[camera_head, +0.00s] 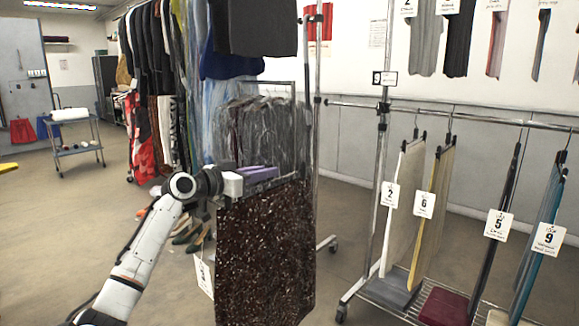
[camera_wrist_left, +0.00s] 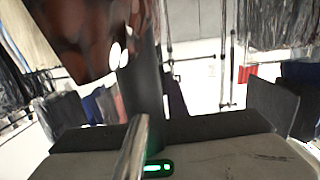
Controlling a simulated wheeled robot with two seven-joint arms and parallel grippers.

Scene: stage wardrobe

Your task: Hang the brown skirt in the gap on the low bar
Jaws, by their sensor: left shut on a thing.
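The brown skirt (camera_head: 266,255) is dark and speckled. It hangs upright below my left gripper (camera_head: 262,176), with a white tag (camera_head: 204,277) at its left side. My left gripper is shut on it at the top, left of the low bar (camera_head: 484,121) and apart from it. The hanger's hook is hard to make out in the head view; a shiny rod (camera_wrist_left: 136,150) crosses the jaws in the left wrist view. On the low bar, garments tagged 2 (camera_head: 391,195) and 6 (camera_head: 424,205) hang left of a gap. Garments tagged 5 (camera_head: 498,225) and 9 (camera_head: 548,238) hang right of it. My right gripper is out of view.
A chrome rack post (camera_head: 379,150) stands at the low bar's left end. Below is a wire shelf (camera_head: 390,298) with folded cloths, including a dark red one (camera_head: 444,308). Packed clothes racks (camera_head: 150,50) stand behind the skirt. Floor shows between skirt and rack.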

